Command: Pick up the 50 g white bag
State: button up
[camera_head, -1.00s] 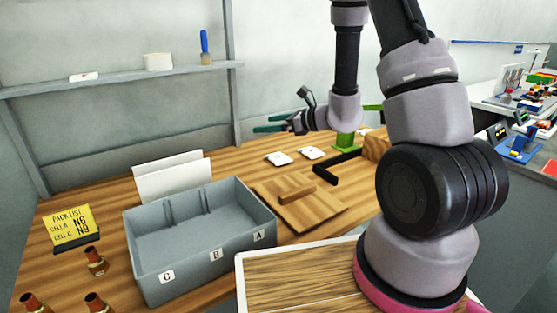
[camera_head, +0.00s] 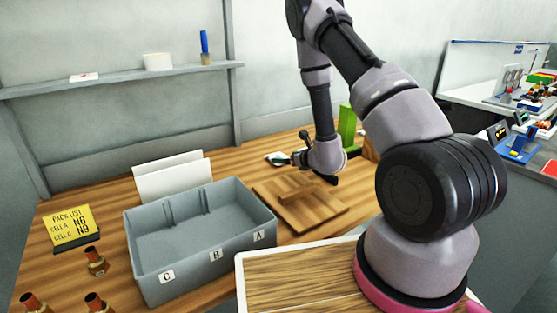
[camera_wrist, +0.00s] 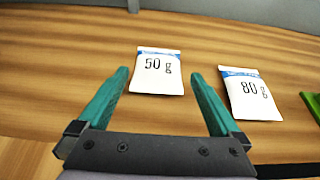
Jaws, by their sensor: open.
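The 50 g white bag (camera_wrist: 158,75) lies flat on the wooden table in the wrist view, with a blue band at its far edge. My gripper (camera_wrist: 160,80) is open with green fingers, one on each side of the bag's near part, and nothing is held. How high the fingertips are above the bag I cannot tell. The 80 g white bag (camera_wrist: 247,94) lies just right of the right finger. In the head view my gripper (camera_head: 281,159) is over the table behind the wooden board, with the bags mostly hidden there.
A grey bin (camera_head: 205,252) with cells marked A, B and C stands front left. A wooden board with a handle (camera_head: 299,204) lies beside it. A green block (camera_head: 346,127) stands right of my gripper. A yellow pack list sign (camera_head: 72,226) and brown bottles stand at left.

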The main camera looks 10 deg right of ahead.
jog(key=x, duration=0.4)
jog(key=shift+w+a+f, duration=0.2)
jog(key=shift+a+f, duration=0.05)
jog(key=c, duration=1.1)
jog(key=shift+r, duration=0.15)
